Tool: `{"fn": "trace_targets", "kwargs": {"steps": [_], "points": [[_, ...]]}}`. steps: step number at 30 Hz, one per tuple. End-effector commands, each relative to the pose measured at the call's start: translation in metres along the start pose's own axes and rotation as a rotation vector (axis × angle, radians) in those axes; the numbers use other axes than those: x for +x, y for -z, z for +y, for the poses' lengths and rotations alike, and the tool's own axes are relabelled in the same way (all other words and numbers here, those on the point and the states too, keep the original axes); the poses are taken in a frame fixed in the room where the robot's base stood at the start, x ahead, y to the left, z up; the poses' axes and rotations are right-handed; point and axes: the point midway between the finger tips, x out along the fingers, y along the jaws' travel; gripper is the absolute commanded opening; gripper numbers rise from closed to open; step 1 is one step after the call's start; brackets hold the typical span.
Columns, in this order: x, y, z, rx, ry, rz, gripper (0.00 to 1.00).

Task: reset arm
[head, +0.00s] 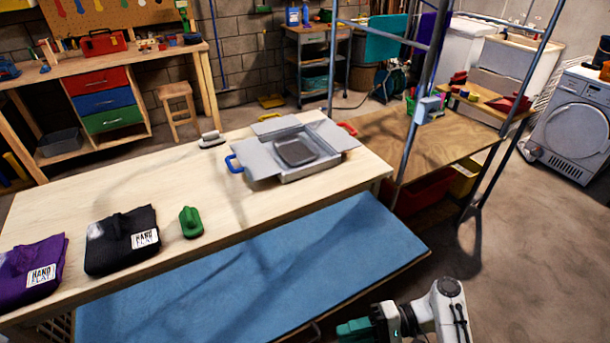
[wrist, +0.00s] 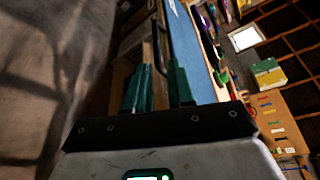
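My gripper (head: 358,330) is at the bottom of the head view, right of centre, in front of the blue-topped bench. Its dark green fingers point left in that view. In the wrist view my gripper (wrist: 160,72) shows its two fingers apart with a gap between them, and I see nothing held. The white arm end beside it is partly cut off by the bottom edge.
The blue bench top (head: 250,270) lies nearest my gripper. Behind it, a wooden table (head: 110,205) carries folded shirts, a green brush (head: 191,222) and a grey box (head: 295,150). Metal posts stand right of it. Open concrete floor (head: 530,250) lies at the right.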

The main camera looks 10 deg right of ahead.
Motion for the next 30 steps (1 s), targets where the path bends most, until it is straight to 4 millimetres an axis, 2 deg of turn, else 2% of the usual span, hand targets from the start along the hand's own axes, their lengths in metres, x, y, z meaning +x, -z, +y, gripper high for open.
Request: {"fn": "trace_targets", "kwargs": {"steps": [5, 10, 13, 17, 20, 24, 30], "points": [[0.003, -0.005, 0.013, -0.007, -0.058, 0.013, 0.23], [0.004, -0.031, 0.063, -0.057, -0.327, 0.077, 0.23], [-0.006, -0.053, 0.092, -0.116, -0.543, 0.13, 0.23], [-0.032, -0.084, 0.113, -0.207, -0.817, 0.2, 0.23], [-0.058, -0.109, 0.115, -0.28, -1.01, 0.255, 0.23], [-0.091, -0.14, 0.104, -0.366, -1.221, 0.321, 0.23], [-0.117, -0.163, 0.087, -0.426, -1.366, 0.373, 0.23]]}}
